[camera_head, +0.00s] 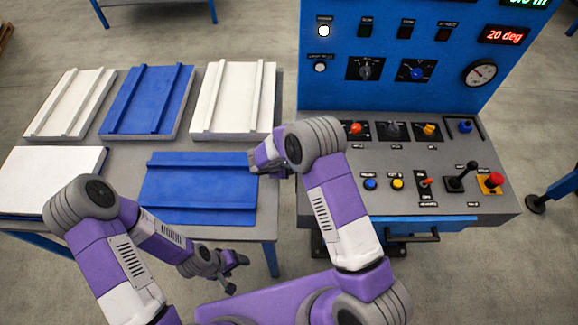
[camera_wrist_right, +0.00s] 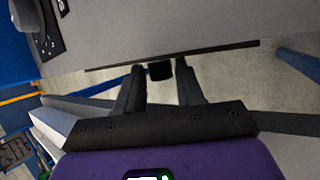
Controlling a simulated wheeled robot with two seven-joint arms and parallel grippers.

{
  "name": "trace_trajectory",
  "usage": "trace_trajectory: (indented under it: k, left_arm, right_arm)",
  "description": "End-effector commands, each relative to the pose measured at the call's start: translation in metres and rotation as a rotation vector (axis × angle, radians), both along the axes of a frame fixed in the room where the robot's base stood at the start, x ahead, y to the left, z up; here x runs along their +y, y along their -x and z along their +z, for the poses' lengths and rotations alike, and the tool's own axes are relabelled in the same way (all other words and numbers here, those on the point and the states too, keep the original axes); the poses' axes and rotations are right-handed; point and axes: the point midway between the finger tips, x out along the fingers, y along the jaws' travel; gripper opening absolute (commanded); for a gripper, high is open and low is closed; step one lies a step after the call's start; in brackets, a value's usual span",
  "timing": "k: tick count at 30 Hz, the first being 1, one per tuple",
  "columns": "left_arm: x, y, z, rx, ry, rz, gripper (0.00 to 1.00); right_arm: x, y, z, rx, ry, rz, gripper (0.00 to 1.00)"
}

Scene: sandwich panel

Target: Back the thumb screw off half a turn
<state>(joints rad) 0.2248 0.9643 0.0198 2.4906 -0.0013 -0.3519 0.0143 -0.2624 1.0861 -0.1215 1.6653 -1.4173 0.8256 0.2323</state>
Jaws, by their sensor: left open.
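I cannot tell for sure which part is the thumb screw. A small blue knob (camera_head: 465,126) stands at the console's back right corner. In the right wrist view a small black block (camera_wrist_right: 160,71) sits beyond and between the fingertips, under a grey edge, apart from both fingers. My right gripper (camera_wrist_right: 160,80) is open and empty. In the head view it is partly hidden by its own arm, between the panel table and the console. My left gripper (camera_head: 233,273) is open and empty, low in front of the panel table.
The blue console (camera_head: 390,60) has several knobs, buttons, a black lever (camera_head: 461,176), a red button (camera_head: 494,179) and a front handle (camera_head: 412,238). White and blue panels (camera_head: 200,181) lie on the grey table (camera_head: 122,185) at left. Floor shows in front.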

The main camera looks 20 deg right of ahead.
Motion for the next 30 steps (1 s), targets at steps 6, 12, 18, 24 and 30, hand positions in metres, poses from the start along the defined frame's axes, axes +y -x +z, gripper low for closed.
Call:
trace_trajectory:
  k: [6,12,18,24,30]
  left_arm:
    - [0.000,0.000,0.000,0.000,0.000,0.000,0.67]
    - [0.000,0.000,0.000,0.000,0.000,0.000,0.67]
    - [0.000,0.000,0.002,0.000,0.000,0.000,0.67]
    - [0.000,0.000,0.013,0.000,0.000,0.000,0.67]
    - [0.000,0.000,0.029,0.000,0.000,0.000,0.67]
  right_arm:
    - [0.000,0.000,0.000,0.000,0.000,0.000,0.34]
    - [0.000,0.000,0.000,0.000,0.000,0.000,0.04]
    - [0.000,0.000,0.001,0.007,-0.002,-0.002,0.00]
    - [-0.001,-0.001,0.003,0.064,-0.020,-0.004,0.00]
    - [-0.002,-0.004,0.004,0.187,-0.059,-0.007,0.00]
